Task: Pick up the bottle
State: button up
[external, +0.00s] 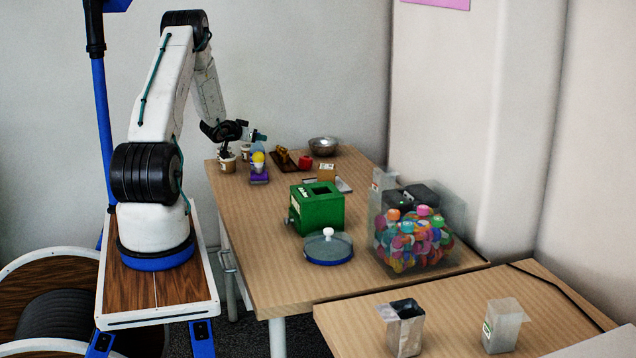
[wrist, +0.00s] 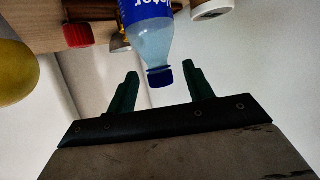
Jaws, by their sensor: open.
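The bottle is clear with a blue label and a dark blue cap. In the wrist view the bottle (wrist: 155,40) hangs in from the top edge, its cap toward my gripper (wrist: 160,70). The two dark green fingers are apart, one on each side of the cap, with gaps showing; they do not appear to touch it. In the external view my gripper (external: 257,135) is over the far left end of the table, just above the bottle (external: 258,148), which is small and partly hidden behind a yellow ball.
The yellow ball (external: 258,157) sits on a purple block (external: 259,177) in front of the bottle. Paper cups (external: 228,165) stand to its left. A red object (external: 305,161) and a metal bowl (external: 323,146) are to its right. A green box (external: 316,207) stands nearer.

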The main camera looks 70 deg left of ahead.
jog(key=shift+x, duration=0.9)
grip_shut()
jog(key=shift+r, duration=0.1)
